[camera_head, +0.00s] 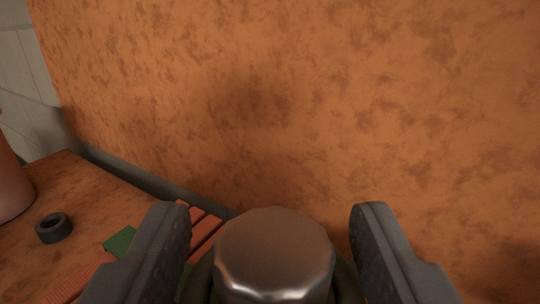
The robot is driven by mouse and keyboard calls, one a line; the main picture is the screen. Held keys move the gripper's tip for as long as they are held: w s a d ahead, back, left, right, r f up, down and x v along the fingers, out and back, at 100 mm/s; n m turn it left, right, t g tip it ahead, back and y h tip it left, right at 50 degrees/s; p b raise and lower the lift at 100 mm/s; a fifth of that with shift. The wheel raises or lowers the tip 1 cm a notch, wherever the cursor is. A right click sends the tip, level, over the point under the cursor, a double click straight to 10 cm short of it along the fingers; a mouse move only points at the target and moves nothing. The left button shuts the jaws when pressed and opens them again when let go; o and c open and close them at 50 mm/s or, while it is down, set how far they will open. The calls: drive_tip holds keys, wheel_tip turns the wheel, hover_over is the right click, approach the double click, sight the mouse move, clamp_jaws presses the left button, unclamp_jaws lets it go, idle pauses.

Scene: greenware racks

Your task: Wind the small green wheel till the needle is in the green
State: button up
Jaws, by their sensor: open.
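My gripper (270,230) is open at the bottom of the view, with one dark finger on each side. Between the fingers is a shiny metal knob-like cap (274,250) on a dark round base. I cannot tell whether the cap is part of my own wrist or of something in front of me. A flat green piece (120,241) shows left of the left finger, partly hidden by it; I cannot tell whether it belongs to the wheel. No green wheel is clearly recognisable, and no gauge or needle is visible.
A mottled orange-brown wall (320,110) fills most of the view. At lower left, a brown surface (90,195) holds a small black ring (54,228), reddish slats (207,229) and a rounded reddish-brown object (12,180) at the edge. Grey panelling (25,65) shows at upper left.

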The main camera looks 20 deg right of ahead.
drive_tip(key=shift+x, duration=1.4)
drive_tip(key=c, duration=1)
